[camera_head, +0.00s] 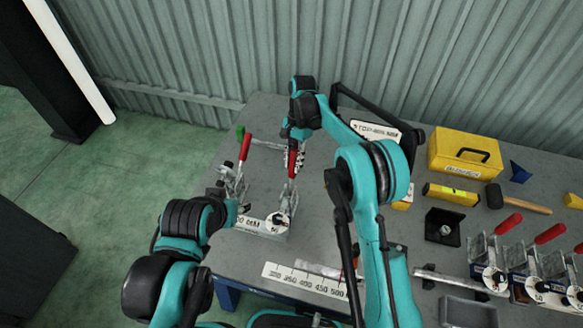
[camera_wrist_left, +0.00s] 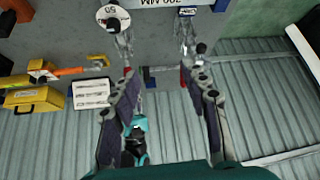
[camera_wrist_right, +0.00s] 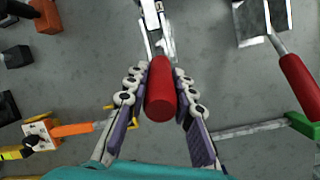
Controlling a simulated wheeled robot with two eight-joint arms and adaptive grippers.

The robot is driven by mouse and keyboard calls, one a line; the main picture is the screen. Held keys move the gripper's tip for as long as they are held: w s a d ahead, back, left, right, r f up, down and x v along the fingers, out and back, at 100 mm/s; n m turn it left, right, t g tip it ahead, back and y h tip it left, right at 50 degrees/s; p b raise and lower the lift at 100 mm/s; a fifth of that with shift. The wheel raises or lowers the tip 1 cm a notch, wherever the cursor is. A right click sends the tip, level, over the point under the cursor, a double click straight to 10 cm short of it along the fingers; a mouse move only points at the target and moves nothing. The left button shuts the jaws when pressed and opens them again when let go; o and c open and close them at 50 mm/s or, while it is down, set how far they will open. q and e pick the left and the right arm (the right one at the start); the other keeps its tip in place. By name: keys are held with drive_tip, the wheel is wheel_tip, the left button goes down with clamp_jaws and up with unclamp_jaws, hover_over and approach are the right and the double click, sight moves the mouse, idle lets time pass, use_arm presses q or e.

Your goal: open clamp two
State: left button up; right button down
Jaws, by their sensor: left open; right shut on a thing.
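Two toggle clamps with red handles stand at the table's left part; no number for either is readable. My right gripper (camera_wrist_right: 161,82) is shut on one clamp's red handle (camera_wrist_right: 161,100), with its metal linkage (camera_wrist_right: 155,25) ahead. In the head view that handle (camera_head: 292,163) stands nearly upright under my right gripper (camera_head: 298,150). The other clamp's red handle (camera_head: 245,147) stands upright to the left; it also shows in the right wrist view (camera_wrist_right: 300,85). My left gripper (camera_wrist_left: 163,80) is open and empty, with both clamps beyond its fingers; its fingertips are unclear in the head view.
A round disc marked 50 (camera_head: 278,222) sits by the near clamp. A green-ended bar (camera_head: 240,133) lies at the far left. A yellow toolbox (camera_head: 464,154), a hammer (camera_head: 515,199) and several more red-handled clamps (camera_head: 508,224) occupy the right side. A corrugated wall (camera_head: 240,60) stands behind.

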use_arm(q)
drive_tip(key=shift+f, duration=0.2)
use_arm(e)
drive_tip(key=shift+w+d+f+g, duration=0.1)
drive_tip(key=shift+w+f+g, duration=0.2)
drive_tip(key=shift+w, duration=0.2)
drive_tip(key=shift+w+d+f+g, duration=0.1)
drive_tip(key=shift+w+f+g, duration=0.05)
drive_tip(key=shift+w+g, duration=0.3)
use_arm(q)
drive_tip(key=shift+w, duration=0.15)
drive_tip(key=c, duration=0.9)
drive_tip(key=shift+w+d+r, duration=0.1)
drive_tip(key=shift+w+d, duration=0.1)
drive_tip(key=shift+w, duration=0.15)
clamp_jaws()
drive_tip(key=w+d+f+m+h, duration=0.1)
drive_tip(key=w+d+m+h, duration=0.1)
drive_tip(key=w, duration=0.5)
drive_tip(key=w+d+f+m+h, duration=0.1)
drive_tip(key=w+d+h, duration=0.15)
drive_tip(key=w, duration=0.45)
drive_tip(key=d+x, duration=0.1)
drive_tip(key=x, duration=1.2)
drive_tip(key=shift+w+d+r, duration=0.15)
drive_tip(key=shift+w+r, duration=0.1)
drive_tip(key=shift+w, duration=0.05)
